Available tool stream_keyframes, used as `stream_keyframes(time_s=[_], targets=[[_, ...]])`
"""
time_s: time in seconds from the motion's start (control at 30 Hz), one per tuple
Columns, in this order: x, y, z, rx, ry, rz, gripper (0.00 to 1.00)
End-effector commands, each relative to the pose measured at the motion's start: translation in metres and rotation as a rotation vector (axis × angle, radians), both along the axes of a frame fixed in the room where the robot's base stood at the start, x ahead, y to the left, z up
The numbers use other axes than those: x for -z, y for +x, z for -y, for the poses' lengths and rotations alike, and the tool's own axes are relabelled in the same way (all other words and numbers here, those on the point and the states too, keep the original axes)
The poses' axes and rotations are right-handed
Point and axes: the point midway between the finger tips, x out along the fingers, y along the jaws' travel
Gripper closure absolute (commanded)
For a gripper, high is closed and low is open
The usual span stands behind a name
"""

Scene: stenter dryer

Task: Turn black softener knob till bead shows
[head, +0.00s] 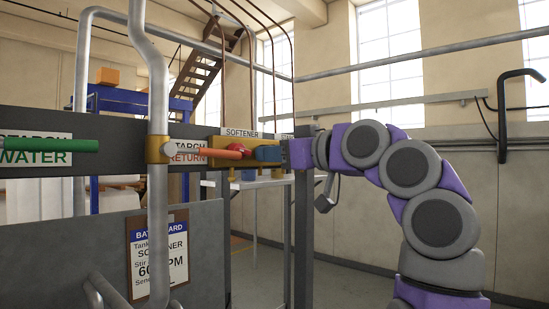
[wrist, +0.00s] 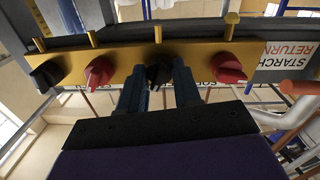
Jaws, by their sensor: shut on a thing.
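In the wrist view, a yellow panel (wrist: 122,60) carries a row of black and red knobs. My gripper (wrist: 160,82) has its two blue fingers on either side of a black knob (wrist: 158,74) and is shut on it. The fingers hide part of this knob. I cannot make out a bead. In the head view, my gripper (head: 268,153) is at the right part of the panel (head: 215,142), below the SOFTENER label (head: 241,133), and hides the black knob there.
A red knob (wrist: 98,72) and another red knob (wrist: 229,68) flank the held knob. A second black knob (wrist: 46,75) is at the far left. An orange handle (head: 204,153) and a grey vertical pipe (head: 157,95) stand left of my gripper.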

Motion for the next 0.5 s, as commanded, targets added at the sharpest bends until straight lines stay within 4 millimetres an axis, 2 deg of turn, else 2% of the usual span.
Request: stream_keyframes(time_s=[0.5], targets=[[-0.0001, 0.0004, 0.0002, 0.0, 0.08, -0.104, 0.98]])
